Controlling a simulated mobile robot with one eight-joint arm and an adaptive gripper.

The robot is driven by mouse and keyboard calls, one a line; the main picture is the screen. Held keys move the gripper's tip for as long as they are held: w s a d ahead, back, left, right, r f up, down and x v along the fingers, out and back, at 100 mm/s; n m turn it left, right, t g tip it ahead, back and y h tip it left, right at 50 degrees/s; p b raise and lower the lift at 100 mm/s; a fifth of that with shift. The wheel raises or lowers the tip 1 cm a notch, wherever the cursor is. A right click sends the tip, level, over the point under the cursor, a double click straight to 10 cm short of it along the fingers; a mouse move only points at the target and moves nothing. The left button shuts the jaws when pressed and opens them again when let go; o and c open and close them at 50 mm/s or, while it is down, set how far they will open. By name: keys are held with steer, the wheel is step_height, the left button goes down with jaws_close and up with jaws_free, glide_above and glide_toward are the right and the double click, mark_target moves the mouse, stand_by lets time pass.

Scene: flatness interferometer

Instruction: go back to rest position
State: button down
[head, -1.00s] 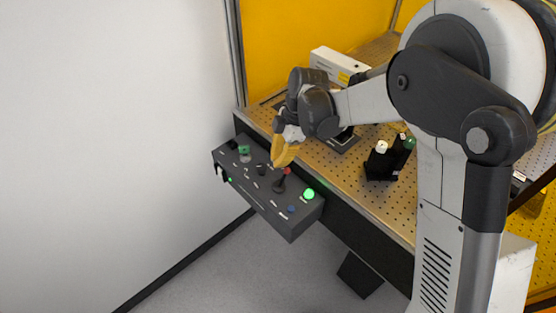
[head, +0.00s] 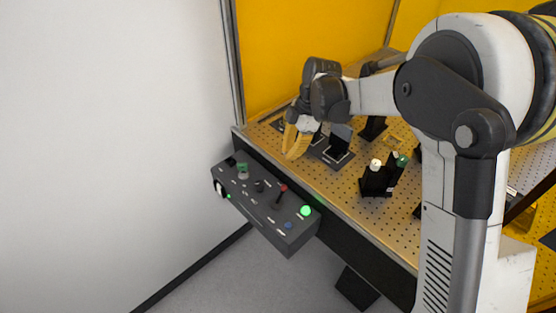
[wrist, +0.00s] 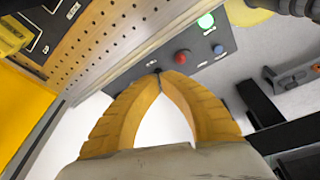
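My gripper (head: 290,155) has yellow fingers and is over the near left edge of the perforated table (head: 335,188), above and behind the control panel (head: 268,222). In the wrist view the two finger tips (wrist: 157,74) meet, with a gap only lower between the fingers. Nothing shows held between them. The panel has a red-topped lever (head: 281,191), a lit green button (head: 305,211), a blue button (head: 288,225) and a dark knob (head: 258,185). The red knob (wrist: 182,57) shows just beyond the finger tips in the wrist view, apart from them.
A black mount with a white knob (head: 376,164) stands further right. A yellow wall (head: 300,45) is behind the table and a white wall (head: 110,130) is at left. Floor in front is clear.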

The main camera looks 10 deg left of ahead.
steer(key=shift+w+d+r, duration=0.15)
steer(key=shift+w+d, duration=0.1)
steer(key=shift+d, duration=0.1)
stand_by(0.3)
steer(key=s+d+r+m+t+h+b, duration=0.1)
steer(key=s+d+r+m+t+b, duration=0.3)
steer(key=s+d+r+m, duration=0.55)
steer(key=s+d+f+m+t+h+b, duration=0.2)
steer(key=s+d+f+m+t+b, duration=0.1)
steer(key=s+d+m, duration=0.8)
steer(key=s+f+m+t, duration=0.1)
steer(key=s+m, duration=0.1)
steer(key=s, duration=0.1)
steer(key=shift+d+f+b, duration=0.25)
steer(key=shift+f+b, duration=0.1)
steer(key=shift+b, duration=0.05)
